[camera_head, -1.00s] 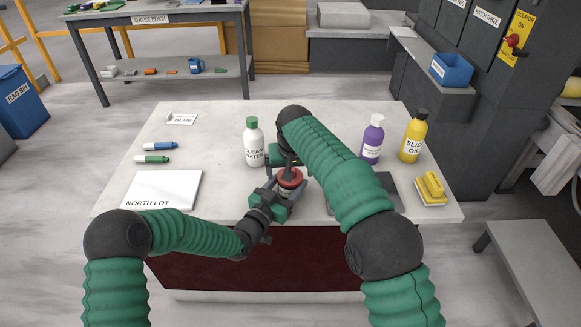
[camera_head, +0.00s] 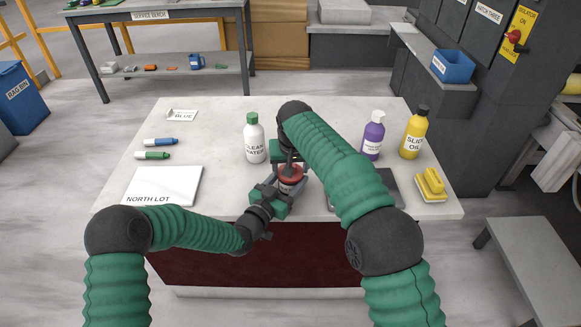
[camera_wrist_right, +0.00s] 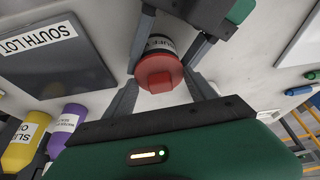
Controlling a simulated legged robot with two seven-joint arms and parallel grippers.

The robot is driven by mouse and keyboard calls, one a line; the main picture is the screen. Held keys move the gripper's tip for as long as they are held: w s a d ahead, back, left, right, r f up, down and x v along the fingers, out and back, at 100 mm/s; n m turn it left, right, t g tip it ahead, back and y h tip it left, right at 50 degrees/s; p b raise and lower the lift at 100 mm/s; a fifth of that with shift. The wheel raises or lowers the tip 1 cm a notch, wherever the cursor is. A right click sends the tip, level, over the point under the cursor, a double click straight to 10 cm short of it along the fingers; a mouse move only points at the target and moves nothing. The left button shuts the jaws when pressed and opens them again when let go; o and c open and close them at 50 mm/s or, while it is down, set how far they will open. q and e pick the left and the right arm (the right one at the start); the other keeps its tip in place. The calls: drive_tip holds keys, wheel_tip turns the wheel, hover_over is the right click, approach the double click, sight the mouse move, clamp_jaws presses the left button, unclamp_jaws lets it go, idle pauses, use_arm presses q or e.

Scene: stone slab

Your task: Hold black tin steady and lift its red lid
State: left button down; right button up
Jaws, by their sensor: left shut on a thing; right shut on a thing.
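The small black tin (camera_wrist_right: 160,43) with a white label stands near the table's front middle, mostly hidden by the jaws. Its red lid (camera_head: 291,174) has a raised knob and shows clearly in the right wrist view (camera_wrist_right: 158,74). My left gripper (camera_head: 284,187) comes from the front left and is shut on the tin's body. My right gripper (camera_wrist_right: 160,84) reaches over from above and is shut on the red lid; its arm partly covers it in the head view. The lid is at the tin's top; I cannot tell whether there is a gap.
A white bottle (camera_head: 255,142) stands close behind the tin. A dark SOUTH LOT plate (camera_wrist_right: 65,60) lies beside my right arm. A white NORTH LOT plate (camera_head: 165,186) and two markers lie left.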

drive_tip(key=shift+r, duration=4.05)
drive_tip(key=shift+c, duration=0.2)
use_arm(q)
drive_tip(key=shift+c, duration=1.4)
unclamp_jaws()
drive_tip(key=shift+s, duration=0.1)
drive_tip(key=v, duration=1.2)
drive_tip(key=shift+f, duration=0.15)
